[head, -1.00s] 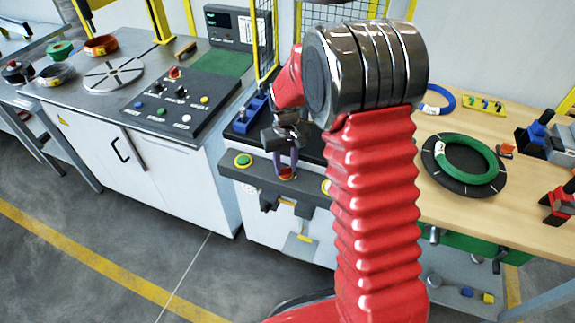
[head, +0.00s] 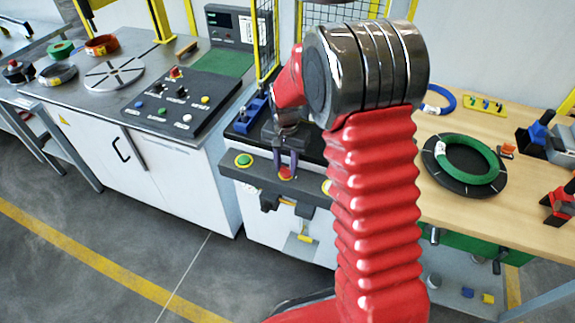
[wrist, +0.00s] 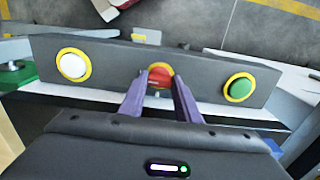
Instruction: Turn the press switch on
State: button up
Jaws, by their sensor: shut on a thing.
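The press front carries a dark control bar (head: 262,180) with a red switch (head: 286,174) in a yellow ring at its middle. In the wrist view the red switch (wrist: 159,74) sits between the tips of my gripper (wrist: 160,88), whose two purple fingers are shut on it. In the head view my gripper (head: 287,167) reaches down to the bar from above. The fingers partly hide the switch, so its turned position cannot be told.
A green button (wrist: 241,88) and a white button (wrist: 73,65) flank the switch on the bar. A cabinet with a button panel (head: 175,104) stands left. A wooden table (head: 440,207) with a green coil (head: 467,160) stands right.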

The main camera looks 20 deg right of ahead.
aim_at(286, 168)
jog(key=shift+w+d, duration=0.1)
dwell(0.3)
jog(key=o, duration=0.8)
notch_tip(286, 168, up, 14)
jog(key=shift+f, duration=0.1)
dwell(0.6)
